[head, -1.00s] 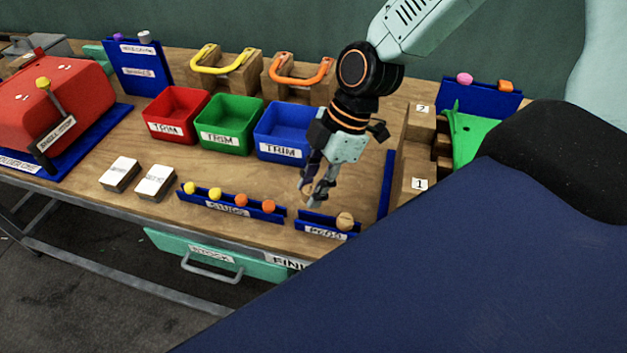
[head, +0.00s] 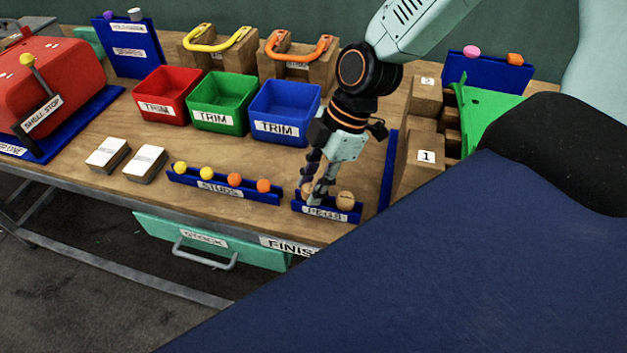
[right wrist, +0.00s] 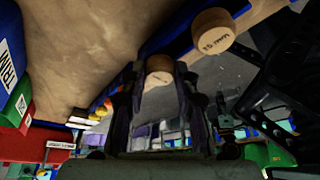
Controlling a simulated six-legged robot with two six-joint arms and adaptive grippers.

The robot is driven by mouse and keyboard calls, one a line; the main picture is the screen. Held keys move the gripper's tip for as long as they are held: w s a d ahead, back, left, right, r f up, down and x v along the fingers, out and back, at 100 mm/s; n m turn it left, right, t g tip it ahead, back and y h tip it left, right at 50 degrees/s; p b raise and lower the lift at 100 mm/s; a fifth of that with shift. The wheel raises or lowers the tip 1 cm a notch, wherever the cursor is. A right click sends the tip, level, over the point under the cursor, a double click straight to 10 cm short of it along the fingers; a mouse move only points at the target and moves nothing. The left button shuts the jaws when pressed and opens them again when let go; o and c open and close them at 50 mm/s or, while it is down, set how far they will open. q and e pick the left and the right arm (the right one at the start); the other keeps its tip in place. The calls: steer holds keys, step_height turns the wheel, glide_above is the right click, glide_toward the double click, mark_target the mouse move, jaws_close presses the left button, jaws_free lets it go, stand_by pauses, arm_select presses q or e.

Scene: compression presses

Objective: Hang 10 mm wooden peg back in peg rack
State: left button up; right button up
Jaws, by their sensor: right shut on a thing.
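The blue peg rack (head: 352,217), labelled PEGS, stands near the front edge of the bench in the head view. One round wooden peg (head: 345,200) sits at its right end. My right gripper (head: 319,197) points down at the left part of the rack, shut on another wooden peg (head: 306,188) partly hidden by the fingers. In the right wrist view this held peg (right wrist: 159,66) shows between the fingers, near the rack's blue edge (right wrist: 182,46). The other peg (right wrist: 213,31) is beside it, with writing too small to read. Whether the held peg is seated is unclear. My left gripper is not in view.
A blue stud rack (head: 222,189) with several yellow and orange studs is left of the peg rack. Red, green and blue TRIM bins (head: 284,113) stand behind. A thin blue upright panel (head: 387,170) and wooden blocks (head: 417,165) are close on the right.

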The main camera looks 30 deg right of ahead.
steer(key=shift+a, duration=0.1)
steer(key=shift+s+r, duration=0.15)
steer(key=o, duration=0.9)
steer(key=shift+w, duration=0.2)
steer(key=shift+c, duration=0.2)
steer(key=shift+s, duration=0.1)
steer(key=shift+s, duration=0.1)
steer(key=shift+r, duration=0.1)
